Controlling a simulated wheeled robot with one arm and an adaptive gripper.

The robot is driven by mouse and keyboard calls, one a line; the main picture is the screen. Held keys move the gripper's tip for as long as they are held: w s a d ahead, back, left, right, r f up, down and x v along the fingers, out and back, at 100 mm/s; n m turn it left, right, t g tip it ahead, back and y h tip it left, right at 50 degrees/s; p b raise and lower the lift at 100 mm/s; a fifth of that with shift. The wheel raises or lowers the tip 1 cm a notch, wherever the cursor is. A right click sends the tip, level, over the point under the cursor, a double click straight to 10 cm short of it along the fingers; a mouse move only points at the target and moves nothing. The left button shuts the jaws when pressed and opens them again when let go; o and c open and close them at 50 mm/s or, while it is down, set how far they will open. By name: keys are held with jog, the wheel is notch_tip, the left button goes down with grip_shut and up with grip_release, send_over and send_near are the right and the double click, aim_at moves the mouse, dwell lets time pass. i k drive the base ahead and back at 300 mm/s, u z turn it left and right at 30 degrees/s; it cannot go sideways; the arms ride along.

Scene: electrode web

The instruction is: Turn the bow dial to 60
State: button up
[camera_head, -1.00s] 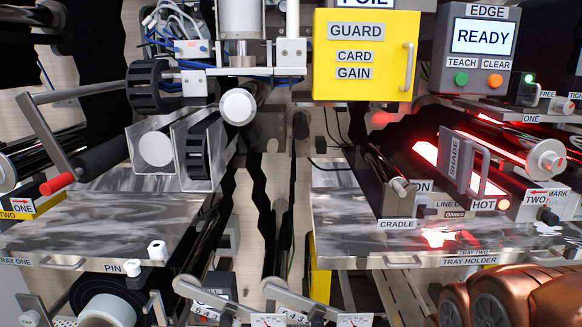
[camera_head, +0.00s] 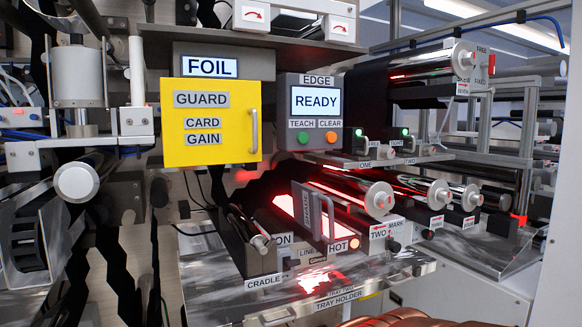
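I see nothing labelled bow, and I cannot pick out the bow dial in this view. My gripper is not in view. Rounded copper-coloured parts of my own body show at the bottom edge, right of the middle.
The yellow GUARD door (camera_head: 211,145) sits left of the EDGE panel (camera_head: 297,113), which reads READY. The grey SHADE plate (camera_head: 309,213) stands before red-lit rollers, near the CRADLE (camera_head: 248,248). The metal tray (camera_head: 400,271) juts out below. Rollers with silver ends (camera_head: 379,199) stick out at right.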

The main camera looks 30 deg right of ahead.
aim_at(427, 235)
jog(key=z, duration=1.3)
